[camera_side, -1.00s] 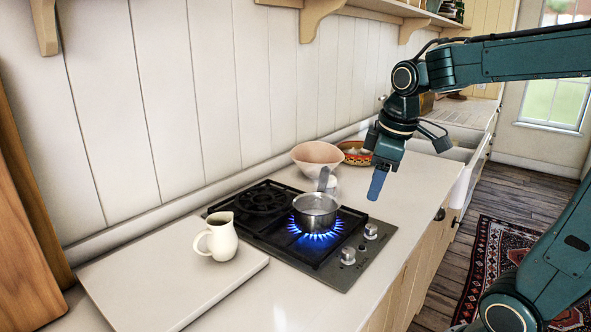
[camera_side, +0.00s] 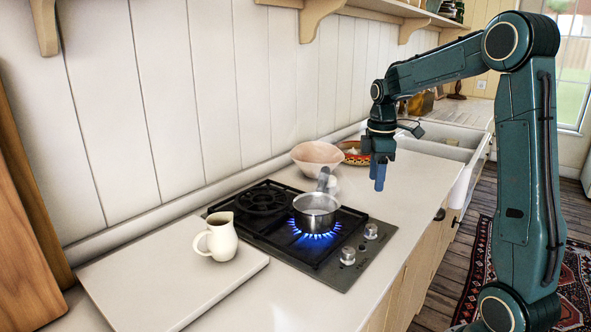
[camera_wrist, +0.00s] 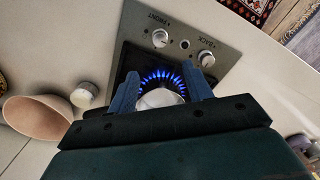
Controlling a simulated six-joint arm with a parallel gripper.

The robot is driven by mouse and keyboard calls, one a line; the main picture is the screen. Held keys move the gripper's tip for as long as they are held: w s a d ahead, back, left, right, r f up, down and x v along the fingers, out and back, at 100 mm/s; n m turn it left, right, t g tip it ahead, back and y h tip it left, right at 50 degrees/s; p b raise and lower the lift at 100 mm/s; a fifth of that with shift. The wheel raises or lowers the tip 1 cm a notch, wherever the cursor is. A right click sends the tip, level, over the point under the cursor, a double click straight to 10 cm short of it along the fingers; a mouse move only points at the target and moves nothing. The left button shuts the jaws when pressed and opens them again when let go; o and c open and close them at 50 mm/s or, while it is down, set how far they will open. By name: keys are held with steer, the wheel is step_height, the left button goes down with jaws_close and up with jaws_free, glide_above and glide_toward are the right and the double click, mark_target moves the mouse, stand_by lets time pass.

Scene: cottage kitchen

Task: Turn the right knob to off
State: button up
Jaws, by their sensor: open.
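The hob (camera_side: 330,274) has two silver knobs on its front strip. The right knob (camera_side: 371,231) is nearer the pink bowl; it shows at the left in the wrist view (camera_wrist: 160,38), and its pointer angle is too small to read surely. The other knob (camera_side: 348,256) is also in the wrist view (camera_wrist: 206,58). Blue flames (camera_side: 318,237) burn under a steel saucepan (camera_side: 316,214). My gripper (camera_side: 378,180) is open and empty, pointing down above the counter beyond the knobs, touching nothing. In the wrist view its fingers (camera_wrist: 162,85) frame the flames and saucepan.
A pink bowl (camera_side: 317,157), a patterned dish (camera_side: 354,152) and a small white pot (camera_wrist: 84,94) stand beyond the hob. A cream jug (camera_side: 220,238) stands on a pale board (camera_side: 165,285) at the left. The counter right of the hob is clear.

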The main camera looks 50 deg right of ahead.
mark_target(370, 227)
step_height(370, 227, down, 14)
steer(key=shift+r, duration=0.15)
stand_by(0.7)
steer(key=c, duration=1)
steer(key=shift+o, duration=0.2)
